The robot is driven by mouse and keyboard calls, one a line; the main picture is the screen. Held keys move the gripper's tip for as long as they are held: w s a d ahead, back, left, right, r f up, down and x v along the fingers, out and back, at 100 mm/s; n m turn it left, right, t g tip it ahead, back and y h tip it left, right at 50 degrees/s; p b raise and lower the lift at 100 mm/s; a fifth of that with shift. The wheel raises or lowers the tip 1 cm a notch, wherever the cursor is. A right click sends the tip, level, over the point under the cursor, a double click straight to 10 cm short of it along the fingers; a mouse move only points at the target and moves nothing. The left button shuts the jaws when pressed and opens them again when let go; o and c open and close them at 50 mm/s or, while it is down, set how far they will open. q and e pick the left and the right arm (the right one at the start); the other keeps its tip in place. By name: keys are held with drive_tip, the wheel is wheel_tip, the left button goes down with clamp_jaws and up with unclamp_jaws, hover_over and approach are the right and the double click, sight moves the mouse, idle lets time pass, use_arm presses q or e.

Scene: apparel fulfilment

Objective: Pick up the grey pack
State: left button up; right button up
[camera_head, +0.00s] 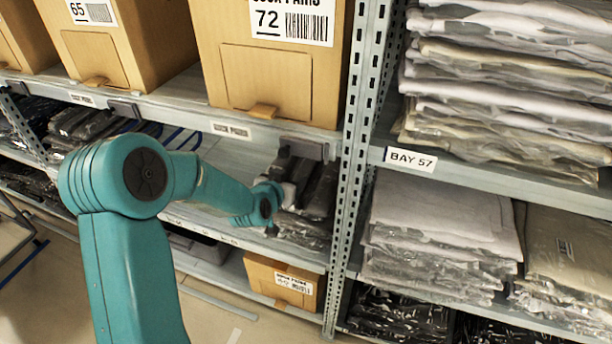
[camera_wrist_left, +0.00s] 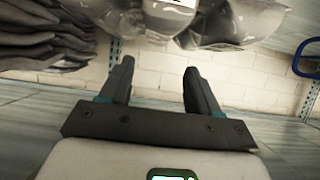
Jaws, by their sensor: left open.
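Dark grey wrapped packs (camera_head: 318,192) lie in a stack on the middle shelf, just right of my left gripper. In the wrist view a grey, shiny, clear-wrapped pack (camera_wrist_left: 240,22) with a white label shows at the top, beyond the fingertips. I cannot tell which single pack is the grey pack. My left gripper (camera_wrist_left: 158,78) is open, with nothing between its fingers and a gap to the packs. In the head view the left wrist reaches into the shelf, partly hiding the packs. My right gripper is not in view.
A carton marked 72 (camera_head: 262,75) stands on the shelf above my gripper. A perforated upright (camera_head: 345,185) is close to its right. A darker stack (camera_wrist_left: 40,38) is at the left of the wrist view. Bare shelf (camera_head: 225,150) lies to the left in the head view.

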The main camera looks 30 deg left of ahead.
sight(304, 171)
use_arm(q)
drive_tip(key=x, duration=0.4)
drive_tip(key=shift+w+f, duration=0.1)
drive_tip(key=shift+w, duration=0.05)
drive_tip(key=x, duration=0.6)
drive_tip(key=shift+d+f+b, duration=0.15)
drive_tip(key=shift+d+b, duration=0.05)
drive_tip(key=shift+b, duration=0.1)
drive_tip(key=shift+c, duration=0.3)
drive_tip(key=c, duration=0.8)
